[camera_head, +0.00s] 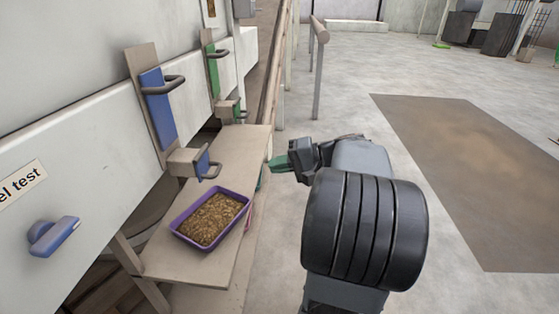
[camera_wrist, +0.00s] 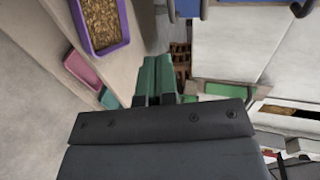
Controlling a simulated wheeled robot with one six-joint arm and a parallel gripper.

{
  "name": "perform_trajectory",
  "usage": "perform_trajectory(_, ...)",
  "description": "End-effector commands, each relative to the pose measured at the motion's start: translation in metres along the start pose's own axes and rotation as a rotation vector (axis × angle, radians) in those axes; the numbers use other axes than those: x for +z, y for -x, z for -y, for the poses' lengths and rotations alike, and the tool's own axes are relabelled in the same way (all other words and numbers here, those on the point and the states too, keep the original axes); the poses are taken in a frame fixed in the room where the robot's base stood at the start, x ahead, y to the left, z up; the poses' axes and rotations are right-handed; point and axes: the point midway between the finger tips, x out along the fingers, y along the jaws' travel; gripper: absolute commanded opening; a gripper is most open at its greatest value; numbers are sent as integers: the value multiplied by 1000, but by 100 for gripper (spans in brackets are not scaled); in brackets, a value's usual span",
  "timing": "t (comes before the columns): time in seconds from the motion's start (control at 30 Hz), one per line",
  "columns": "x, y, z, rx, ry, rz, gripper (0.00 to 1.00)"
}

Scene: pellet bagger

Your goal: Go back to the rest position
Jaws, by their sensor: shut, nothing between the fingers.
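My gripper (camera_head: 279,163) is shut and empty, with green fingers held together. It hangs in the air just right of the wooden shelf (camera_head: 232,165), apart from the tray. In the wrist view the closed green fingertips (camera_wrist: 154,70) show near the middle. A purple tray (camera_head: 183,237) full of brown pellets stands on the shelf, left of and nearer than my gripper. The tray also shows at the top left of the wrist view (camera_wrist: 124,44).
On the left wall are a blue slide with a dark handle (camera_head: 158,110), a green slide (camera_head: 212,72) and a blue knob (camera_head: 54,236). Pink (camera_wrist: 80,68) and green items lie beside the shelf. A grey post (camera_head: 317,75) stands behind. Open floor lies to the right.

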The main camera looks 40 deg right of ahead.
Motion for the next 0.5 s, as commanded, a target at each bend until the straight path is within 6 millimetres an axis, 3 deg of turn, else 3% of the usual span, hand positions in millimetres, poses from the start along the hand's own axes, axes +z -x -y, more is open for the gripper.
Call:
perform_trajectory(0.3, 1, 9, 2, 9, -2, 4, 0)
perform_trajectory(0.5, 32, -14, 36, 176, -1, 96, 0)
